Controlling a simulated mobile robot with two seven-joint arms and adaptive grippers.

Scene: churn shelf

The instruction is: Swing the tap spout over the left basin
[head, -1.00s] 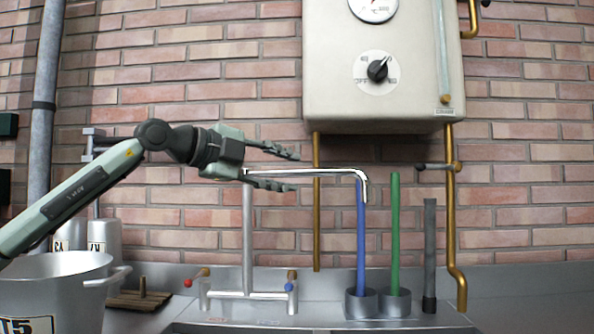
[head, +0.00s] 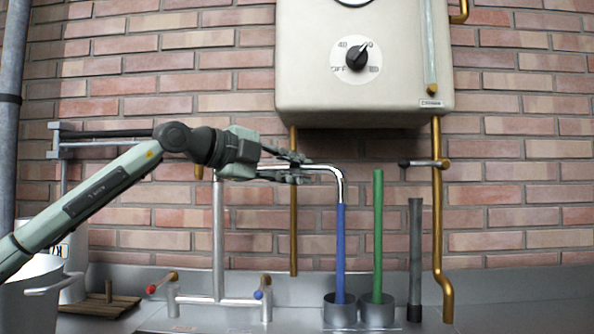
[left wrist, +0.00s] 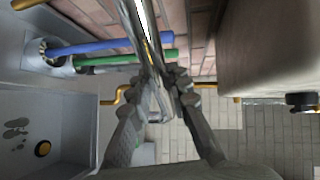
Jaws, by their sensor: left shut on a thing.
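The tap spout (head: 326,168) is a bright metal pipe on a tall grey riser (head: 218,240). In the head view it reaches right from the riser and bends down at its end, by the top of the blue rod. My left gripper (head: 298,168) is shut on the spout short of its bend. In the left wrist view the spout (left wrist: 142,22) runs between my left fingers (left wrist: 165,92). A basin (left wrist: 45,125) with a drain shows at lower left in that view; I cannot tell which basin it is. My right gripper is not in view.
A blue rod (head: 340,250) and a green rod (head: 378,235) stand in metal cups on the ledge, with a dark rod (head: 415,255) beside them. The boiler (head: 300,60) hangs above. A brass pipe (head: 437,210) runs down at right. A large pot (head: 30,300) stands at left.

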